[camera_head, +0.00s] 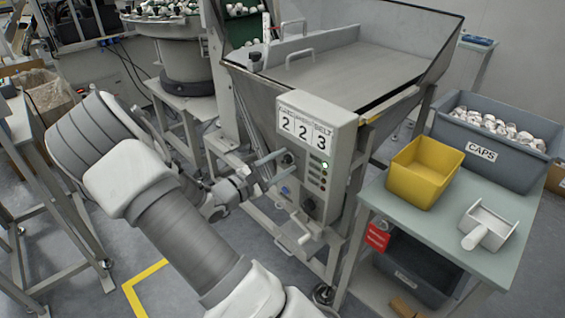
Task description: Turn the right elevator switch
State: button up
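A grey control box (323,140) on the front of the hopper carries a panel with the digits 2, 2, 3 and a lit green lamp (325,165). Low on it, a black rotary switch (309,205) sits at the right and a small blue control (284,190) at the left. The switch's exact angle is too small to tell. My gripper (284,195) is open in front of the lower panel, its fingers spread above and below, with nothing seen between them. Whether it touches the panel, I cannot tell.
The metal hopper (345,62) stands behind the box. At the right, a green-topped table (440,232) holds a yellow bin (424,170), a grey CAPS crate (480,150) and a white scoop (486,227). A red tag (377,237) hangs at its edge. A metal frame stands at left.

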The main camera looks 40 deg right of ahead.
jog(key=shift+o, duration=0.6)
jog(key=shift+a+r, duration=0.1)
jog(key=shift+a, duration=0.1)
jog(key=s+a+p, duration=0.1)
jog(key=a+p, duration=0.2)
jog(key=a, duration=1.4)
jog(key=shift+s, duration=0.2)
jog(key=s+r+m+g+y, duration=0.4)
jog(key=s+r+m+y, duration=0.25)
jog(key=s+y, duration=0.35)
jog(key=s+a+r+m+t+y, duration=0.3)
jog(key=s+a+r+t+y, duration=0.5)
jog(key=r, duration=0.3)
notch_tip(320, 180, up, 17)
jog(key=a+p, duration=0.1)
jog(key=p, duration=1.6)
jog(key=shift+w+a, duration=0.3)
jog(key=shift+w, duration=0.1)
